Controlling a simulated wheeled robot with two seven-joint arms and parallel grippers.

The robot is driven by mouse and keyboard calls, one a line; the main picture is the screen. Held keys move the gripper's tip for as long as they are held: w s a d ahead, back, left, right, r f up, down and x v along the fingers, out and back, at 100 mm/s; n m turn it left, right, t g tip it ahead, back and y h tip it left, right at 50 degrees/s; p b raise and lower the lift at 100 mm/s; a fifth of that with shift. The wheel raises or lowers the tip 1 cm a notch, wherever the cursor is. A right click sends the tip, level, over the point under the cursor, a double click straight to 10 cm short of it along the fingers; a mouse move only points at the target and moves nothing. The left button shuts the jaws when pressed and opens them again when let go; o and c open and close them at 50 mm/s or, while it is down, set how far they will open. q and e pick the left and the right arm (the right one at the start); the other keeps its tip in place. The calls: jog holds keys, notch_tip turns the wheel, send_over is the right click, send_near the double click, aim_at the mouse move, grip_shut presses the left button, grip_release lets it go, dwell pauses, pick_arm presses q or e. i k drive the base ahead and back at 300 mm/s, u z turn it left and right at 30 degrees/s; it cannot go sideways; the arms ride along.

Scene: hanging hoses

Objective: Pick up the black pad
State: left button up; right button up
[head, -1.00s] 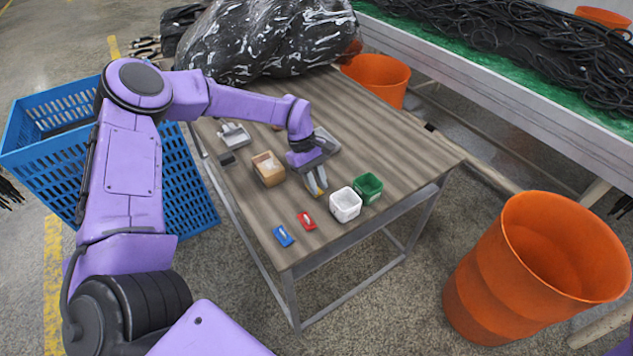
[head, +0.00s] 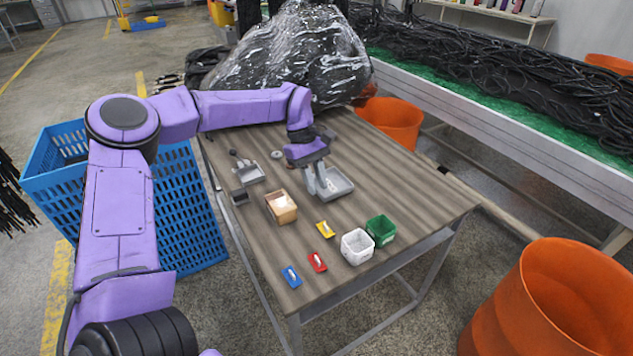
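The black pad (head: 239,197) is a small dark block lying near the left edge of the wooden table, beside a grey tray with a handle (head: 248,173). My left gripper (head: 317,190) points down over the middle of the table, to the right of the pad and well apart from it. Its two fingers stand apart with nothing seen between them, in front of a grey tray (head: 336,184). My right gripper is not in view.
A tan box (head: 281,208) stands between the pad and my gripper. Yellow (head: 325,229), red (head: 317,262) and blue (head: 291,277) small items lie in a row. White (head: 357,247) and green (head: 381,231) bins stand at the right. A black bag (head: 290,55) fills the far end.

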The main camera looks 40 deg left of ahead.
aim_at(239, 196)
jog(key=u, duration=1.75)
